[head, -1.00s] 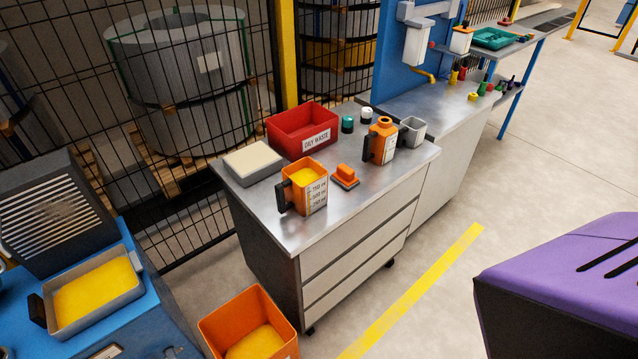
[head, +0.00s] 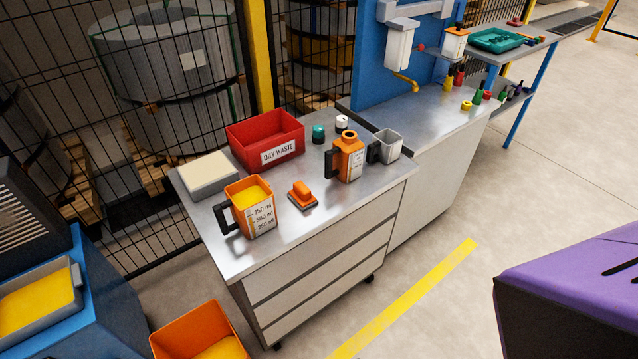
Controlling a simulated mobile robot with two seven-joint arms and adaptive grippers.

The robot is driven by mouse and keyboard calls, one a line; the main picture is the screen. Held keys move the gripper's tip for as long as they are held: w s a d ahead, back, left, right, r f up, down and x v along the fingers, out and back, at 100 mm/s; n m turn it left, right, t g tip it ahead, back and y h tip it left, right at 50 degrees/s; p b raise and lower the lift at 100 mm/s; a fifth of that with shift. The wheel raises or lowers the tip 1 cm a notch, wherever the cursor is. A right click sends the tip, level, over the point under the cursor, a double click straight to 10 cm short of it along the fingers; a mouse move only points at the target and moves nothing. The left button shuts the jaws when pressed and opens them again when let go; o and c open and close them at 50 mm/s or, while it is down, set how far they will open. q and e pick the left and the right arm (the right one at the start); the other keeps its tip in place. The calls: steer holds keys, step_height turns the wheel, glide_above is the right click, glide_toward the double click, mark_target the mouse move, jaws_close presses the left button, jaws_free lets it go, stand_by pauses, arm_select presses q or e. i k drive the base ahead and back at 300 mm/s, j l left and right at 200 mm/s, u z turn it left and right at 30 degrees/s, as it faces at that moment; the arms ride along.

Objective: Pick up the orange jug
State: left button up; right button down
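An orange jug (head: 244,193) with a black handle on its left stands upright near the front left of the metal cabinet top. It is open, holds something yellow, and has a white scale with ml marks. A second orange vessel (head: 348,146), narrower at the neck and with a black handle and a pale label, stands upright farther right on the same top. Neither of my grippers is in the head view, and nothing is touching either vessel.
The cabinet top (head: 228,258) also bears a red "OILY WASTE" bin (head: 237,146), a pale-topped block (head: 206,186), an orange-handled block (head: 302,197) and a grey cup (head: 388,146). An orange bin (head: 180,321) stands on the floor at front left.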

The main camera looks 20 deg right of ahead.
mark_target(250, 201)
steer(key=i+l, duration=0.1)
steer(key=l, duration=1.85)
steer(key=i, duration=0.05)
